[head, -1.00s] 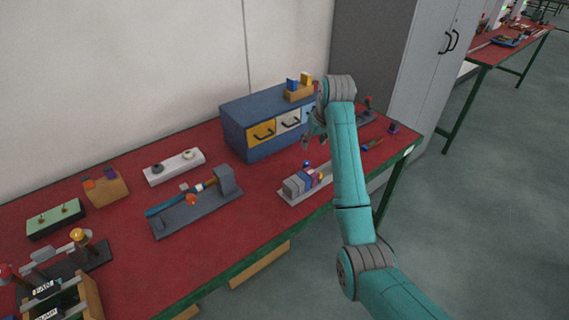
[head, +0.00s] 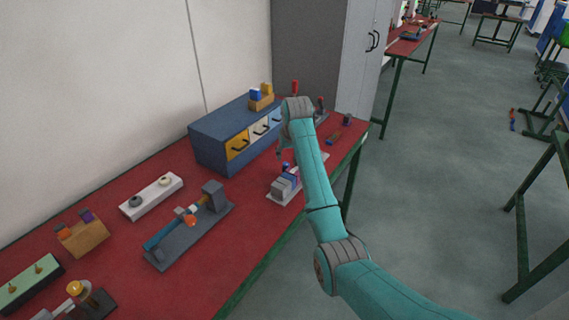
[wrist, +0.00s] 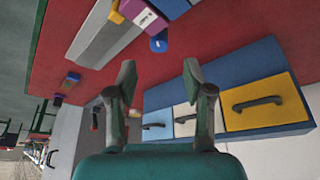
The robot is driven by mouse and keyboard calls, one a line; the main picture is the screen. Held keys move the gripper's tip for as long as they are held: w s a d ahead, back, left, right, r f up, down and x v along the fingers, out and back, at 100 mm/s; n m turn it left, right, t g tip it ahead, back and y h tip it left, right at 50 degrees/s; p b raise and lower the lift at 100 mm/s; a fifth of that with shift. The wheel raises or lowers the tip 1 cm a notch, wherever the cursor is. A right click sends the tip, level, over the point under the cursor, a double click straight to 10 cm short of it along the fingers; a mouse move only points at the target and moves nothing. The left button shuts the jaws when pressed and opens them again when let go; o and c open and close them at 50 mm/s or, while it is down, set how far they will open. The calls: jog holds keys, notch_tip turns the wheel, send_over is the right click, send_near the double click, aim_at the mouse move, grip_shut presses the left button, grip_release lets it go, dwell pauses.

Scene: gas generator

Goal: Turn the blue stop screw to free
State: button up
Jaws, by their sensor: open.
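A small blue knob, which looks like the stop screw (wrist: 158,43), shows in the wrist view at the end of a device with grey, purple and yellow blocks. It also shows in the head view (head: 285,167), above the block device (head: 283,188) near the table's front edge. My gripper (wrist: 159,70) is open and empty in the wrist view. The knob appears between and beyond the two fingertips, with no contact visible. In the head view my arm hides part of the device and most of the gripper. The turn position of the screw cannot be told.
A blue cabinet (head: 215,160) with yellow, white and blue drawer fronts stands behind the device. Its drawer handles (wrist: 258,104) face the gripper. A grey fixture with a blue bar (head: 180,235) is to the left on the red table (head: 225,255).

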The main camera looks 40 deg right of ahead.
aim_at(286, 164)
jog(key=shift+x, duration=3.2)
jog(key=shift+d+r, duration=0.1)
grip_shut()
